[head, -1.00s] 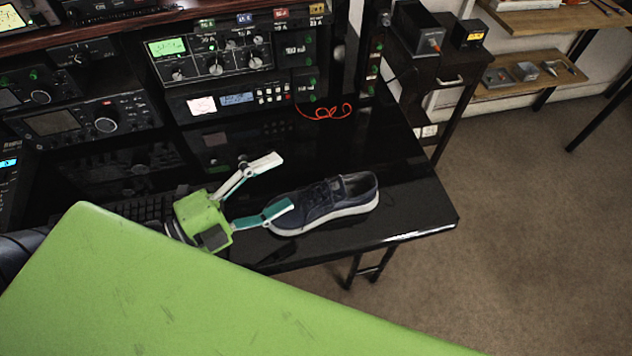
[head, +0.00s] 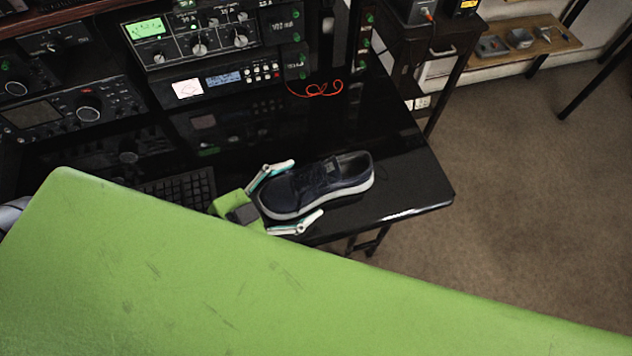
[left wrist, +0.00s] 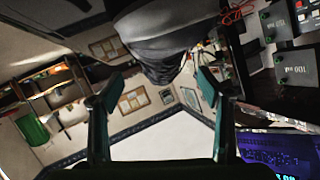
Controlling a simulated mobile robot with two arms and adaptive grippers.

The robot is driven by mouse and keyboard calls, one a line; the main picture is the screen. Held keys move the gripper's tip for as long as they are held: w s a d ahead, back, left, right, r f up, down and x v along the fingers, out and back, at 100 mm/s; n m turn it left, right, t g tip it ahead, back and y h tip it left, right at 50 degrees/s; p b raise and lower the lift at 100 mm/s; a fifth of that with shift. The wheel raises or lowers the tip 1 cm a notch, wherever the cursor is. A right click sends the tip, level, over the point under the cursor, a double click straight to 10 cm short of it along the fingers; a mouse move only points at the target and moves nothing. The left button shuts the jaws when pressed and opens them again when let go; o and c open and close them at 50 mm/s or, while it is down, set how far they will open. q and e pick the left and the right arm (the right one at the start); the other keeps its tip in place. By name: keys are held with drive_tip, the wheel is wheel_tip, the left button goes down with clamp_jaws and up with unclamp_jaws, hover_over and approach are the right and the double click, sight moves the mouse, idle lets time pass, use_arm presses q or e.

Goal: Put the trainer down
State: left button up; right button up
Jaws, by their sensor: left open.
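The trainer (head: 325,183), dark navy with a white sole, rests upright on the glossy black desk (head: 405,190), near its front right corner. Its toe points left and its heel right. My left gripper (head: 304,188) is open, with one finger on the far side of the toe end and one on the near side. I cannot tell whether the fingers touch the shoe. In the left wrist view, the dark trainer (left wrist: 172,35) shows at the top, above the gap between the two open fingers (left wrist: 158,77). My right gripper is not in view.
A keyboard (head: 180,188) lies left of my gripper. Radio units (head: 225,85) stand at the back of the desk, with a red cable (head: 318,89) near them. The desk is clear around the heel. Its right edge drops to carpet (head: 520,180). My green body part covers the lower picture.

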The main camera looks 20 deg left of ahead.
sight(309, 184)
use_arm(q)
drive_tip(key=shift+p+x, duration=0.3)
drive_tip(key=shift+x, duration=2.9)
drive_tip(key=shift+a, duration=0.15)
drive_tip(key=shift+r, duration=0.15)
drive_tip(key=c, duration=1.6)
